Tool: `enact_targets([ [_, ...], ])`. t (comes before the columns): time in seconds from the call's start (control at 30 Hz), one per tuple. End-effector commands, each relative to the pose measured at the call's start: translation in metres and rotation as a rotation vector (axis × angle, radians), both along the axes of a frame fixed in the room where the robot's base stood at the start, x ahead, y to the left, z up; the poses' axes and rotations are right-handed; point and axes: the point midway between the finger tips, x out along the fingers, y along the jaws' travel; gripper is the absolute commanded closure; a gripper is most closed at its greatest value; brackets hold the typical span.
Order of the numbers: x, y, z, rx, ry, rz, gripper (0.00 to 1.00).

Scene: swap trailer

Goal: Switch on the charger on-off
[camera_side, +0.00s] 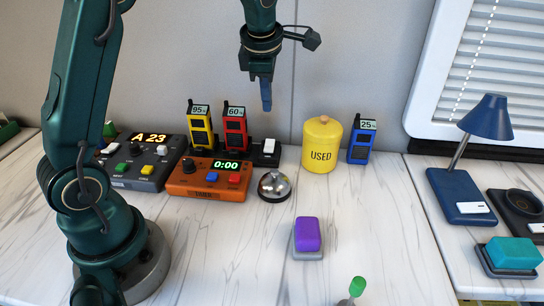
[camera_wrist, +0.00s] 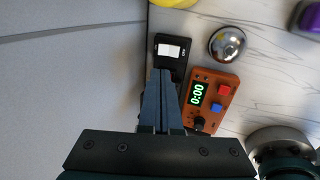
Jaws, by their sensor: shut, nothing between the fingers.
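The charger is a black base with a white rocker switch (camera_side: 268,146) at its right end, beside the red 60% battery (camera_side: 234,130). In the wrist view the white rocker switch (camera_wrist: 169,50) sits just beyond my fingertips. The yellow 95% battery (camera_side: 200,125) stands left of the red one on the charger. My gripper (camera_side: 266,108) is shut and empty, pointing down above the switch end of the charger, apart from it. In the wrist view my gripper (camera_wrist: 160,73) hides the rest of the charger. I cannot tell the rocker's position.
The orange timer (camera_side: 208,180) stands in front of the charger, with a silver bell (camera_side: 273,186) to its right. A yellow USED canister (camera_side: 321,145) and a blue 25% battery (camera_side: 362,140) stand further right. The wall is close behind.

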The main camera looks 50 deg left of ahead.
Motion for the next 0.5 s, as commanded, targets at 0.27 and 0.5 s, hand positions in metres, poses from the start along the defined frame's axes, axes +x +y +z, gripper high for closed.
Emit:
enact_targets([
  [0.27,0.013,0.014,-0.056,-0.001,0.008,0.002,1.0],
  [0.5,0.023,0.024,-0.093,-0.001,0.005,0.001,1.0],
])
